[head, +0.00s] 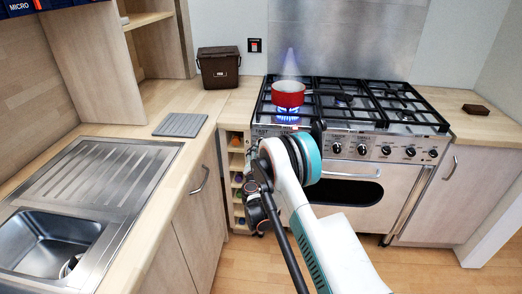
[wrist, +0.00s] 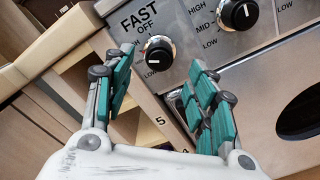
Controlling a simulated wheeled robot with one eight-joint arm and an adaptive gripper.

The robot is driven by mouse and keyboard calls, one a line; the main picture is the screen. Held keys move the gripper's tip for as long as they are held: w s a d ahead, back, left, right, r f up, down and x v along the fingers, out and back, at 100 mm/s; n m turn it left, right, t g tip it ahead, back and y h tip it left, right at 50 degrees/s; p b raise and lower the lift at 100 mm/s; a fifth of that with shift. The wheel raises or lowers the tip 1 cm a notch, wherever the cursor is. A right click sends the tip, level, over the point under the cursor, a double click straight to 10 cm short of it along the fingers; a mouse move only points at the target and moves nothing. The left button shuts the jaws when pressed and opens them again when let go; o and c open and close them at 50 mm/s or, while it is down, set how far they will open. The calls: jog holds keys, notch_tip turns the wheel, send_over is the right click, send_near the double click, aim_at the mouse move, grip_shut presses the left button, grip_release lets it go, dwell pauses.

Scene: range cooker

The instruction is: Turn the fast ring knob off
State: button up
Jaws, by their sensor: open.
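The fast ring knob (wrist: 159,51) is black with a silver rim, on the steel control panel below the printed words FAST and OFF. A pale mark shows on its lower left face, near the word LOW. My gripper (wrist: 160,62) is open, with one teal-padded finger on each side of the knob in the wrist view. No finger visibly touches it; the depth gap is hard to tell. In the head view my arm hides the knob and the fingers. A blue flame (head: 288,111) burns under the red pan (head: 288,94) at the hob's front left.
A second knob (wrist: 240,14) sits to the right in the wrist view, with several more along the panel. The oven door (head: 345,190) is below. A wine rack (head: 237,180) and worktop are to the left. A brown bin (head: 219,67) stands at the back.

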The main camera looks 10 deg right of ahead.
jog(key=b+x, duration=0.1)
jog(key=x, duration=0.4)
jog(key=shift+w+d, duration=0.15)
jog(key=shift+w, duration=0.15)
jog(key=shift+c, duration=0.3)
jog(key=c, duration=1)
